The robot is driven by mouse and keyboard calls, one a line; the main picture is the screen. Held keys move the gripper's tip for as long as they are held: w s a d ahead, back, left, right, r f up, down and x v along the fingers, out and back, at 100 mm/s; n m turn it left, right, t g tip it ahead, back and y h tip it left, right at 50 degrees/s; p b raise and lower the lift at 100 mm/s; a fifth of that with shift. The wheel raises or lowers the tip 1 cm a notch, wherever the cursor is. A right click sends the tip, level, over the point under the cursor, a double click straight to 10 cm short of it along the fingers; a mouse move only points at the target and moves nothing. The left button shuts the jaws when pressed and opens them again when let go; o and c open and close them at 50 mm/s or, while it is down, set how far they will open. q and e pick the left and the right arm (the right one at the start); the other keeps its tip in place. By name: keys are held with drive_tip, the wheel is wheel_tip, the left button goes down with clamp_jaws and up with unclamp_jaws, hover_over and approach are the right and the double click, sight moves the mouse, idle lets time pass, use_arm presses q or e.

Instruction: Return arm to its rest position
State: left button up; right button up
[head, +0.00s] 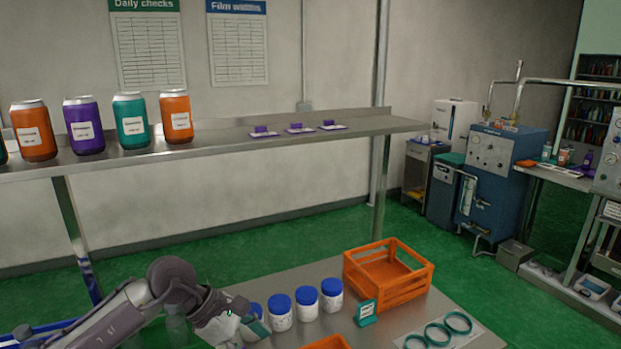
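My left arm comes in from the lower left. Its gripper (248,328) is low over the metal table (330,268), beside the left end of a row of white jars with blue lids (307,303). The leftmost jar (254,310) is partly hidden behind the gripper. I cannot tell whether the fingers touch it or whether they are open or shut. My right arm and gripper are not in view.
An orange crate (405,289) stands behind a small teal sign (367,313). Teal rings (458,322) lie on a white sheet at the right. A metal shelf (215,140) above holds several cans (132,120) and purple-topped pieces (297,128). Another orange object (328,343) is cut off below.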

use_arm(q)
drive_tip(key=s+d+r+n+h, duration=0.35)
drive_tip(key=d+h, duration=0.35)
drive_tip(key=d, duration=0.3)
wheel_tip(320, 180, up, 10)
drive_tip(key=w+a+n+t+h, duration=0.2)
drive_tip(key=n+t+h, duration=0.2)
drive_tip(key=n+t, duration=0.95)
drive_tip(key=s+a+f+n+t+y, duration=0.1)
drive_tip(key=a+f+n+y, duration=0.7)
drive_tip(key=n, duration=0.6)
drive_tip(key=a+f+n+t+y, duration=0.2)
drive_tip(key=a+f+n+y, duration=0.55)
drive_tip(key=n+y, duration=0.4)
drive_tip(key=s+a+f+n+g+h, duration=0.1)
drive_tip(key=s+a+f+n+g, duration=0.1)
drive_tip(key=s+f+n+g, duration=0.75)
drive_tip(key=s+a+f+g, duration=0.2)
drive_tip(key=s+f+g, duration=0.35)
drive_tip(key=s, duration=0.95)
wheel_tip(320, 180, down, 28)
drive_tip(key=s, duration=0.1)
drive_tip(key=s+a+f+b, duration=0.1)
drive_tip(key=s+a+f, duration=0.1)
drive_tip(key=s+f, duration=1.3)
drive_tip(key=shift+s+a+f+g+b, duration=0.2)
drive_tip(key=shift+f+g+b, duration=0.15)
drive_tip(key=shift+f, duration=0.35)
